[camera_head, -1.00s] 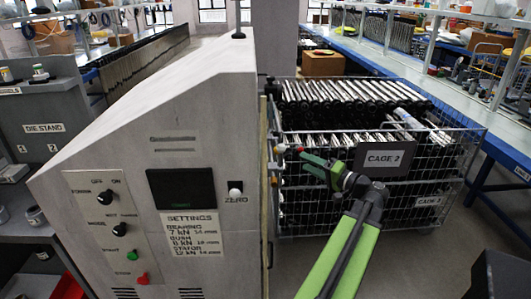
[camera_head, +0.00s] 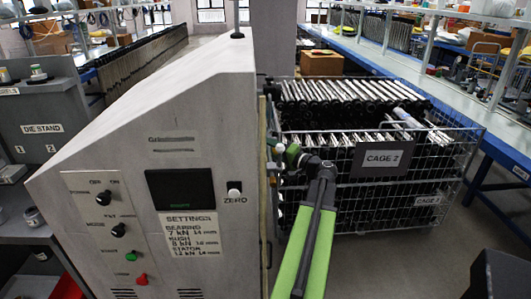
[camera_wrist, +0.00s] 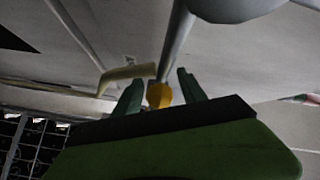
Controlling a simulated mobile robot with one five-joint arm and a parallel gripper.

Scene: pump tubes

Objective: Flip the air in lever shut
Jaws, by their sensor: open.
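In the wrist view a yellow piece (camera_wrist: 160,95) shows between the two green fingertips of my gripper (camera_wrist: 161,90), at the lower end of a grey pipe (camera_wrist: 178,45). A tan bar-shaped handle (camera_wrist: 127,73) sits just left of it, past the left fingertip. I cannot tell which of these is the air in lever. The gripper is open, with a fingertip on either side of the yellow piece; contact is not visible. In the head view my gripper (camera_head: 281,151) is at the right side of the grey machine (camera_head: 120,140), and its tips largely hide the fittings there.
A wire cage (camera_head: 375,220) of tubes, labelled CAGE 2, stands close behind and right of my arm. The machine's front has knobs, a green button and a red button (camera_head: 141,279). Blue benches line the right side.

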